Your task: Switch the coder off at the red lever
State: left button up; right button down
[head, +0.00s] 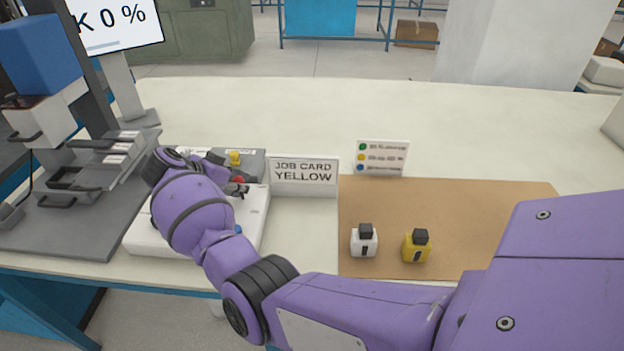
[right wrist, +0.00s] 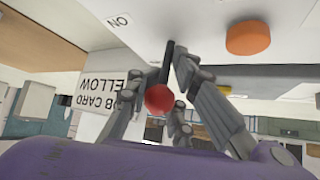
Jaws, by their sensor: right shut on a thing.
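The coder is a white box (head: 256,212) at the left of the table, partly hidden behind my right arm. Its red lever has a round red knob (right wrist: 159,99) on a dark stem (right wrist: 167,55); the red also shows small in the head view (head: 238,181). My right gripper (right wrist: 168,72) is shut on the lever, its fingertips on both sides of the stem by the knob. An ON label (right wrist: 119,20) is printed beside the stem, upside down in the wrist view. My left gripper is not in view.
An orange button (right wrist: 249,37) sits on the coder near my fingers. A JOB CARD YELLOW sign (head: 303,175) stands close by. A white bottle-like block (head: 364,243) and a yellow one (head: 416,248) stand on a brown mat (head: 480,205). A grey machine (head: 70,205) stands at left.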

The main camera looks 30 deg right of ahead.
aim_at(241, 178)
jog(key=shift+w+d+r+g+y, duration=0.15)
jog(key=shift+w+g+y, duration=0.35)
jog(key=shift+w+d+n+g+y+b, duration=0.3)
jog(key=shift+w+g+y+b, duration=0.1)
jog(key=shift+g+b, duration=0.2)
jog(key=shift+w+d+g+y+b, duration=0.2)
jog(key=shift+w+g+y+b, duration=0.15)
jog(key=shift+g+y+b, duration=0.2)
jog(key=shift+w, duration=0.1)
jog(key=c, duration=1.7)
grip_release()
jog(key=shift+a, duration=0.1)
jog(key=shift+f, duration=0.2)
